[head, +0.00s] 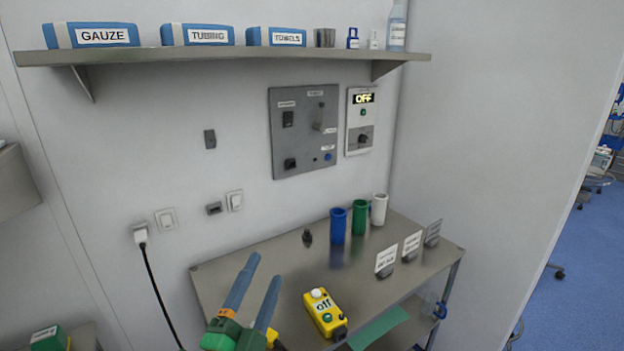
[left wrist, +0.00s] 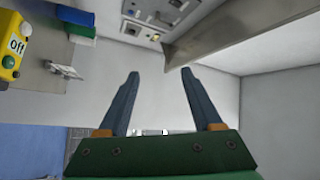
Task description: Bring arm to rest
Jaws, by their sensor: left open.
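My left gripper (head: 254,291) shows at the lower middle of the head view, over the left front part of the metal table (head: 275,262). Its two blue-grey fingers are apart with nothing between them. In the left wrist view the gripper (left wrist: 158,82) is also open and empty, with the wall behind it. My right gripper is in neither view.
A yellow box (head: 324,313) reading "off" stands on the table right of my left gripper. Blue (head: 338,226), green (head: 360,217) and white (head: 379,209) cups stand at the back. Small sign cards (head: 386,258) stand right. A shelf (head: 230,54) juts out above.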

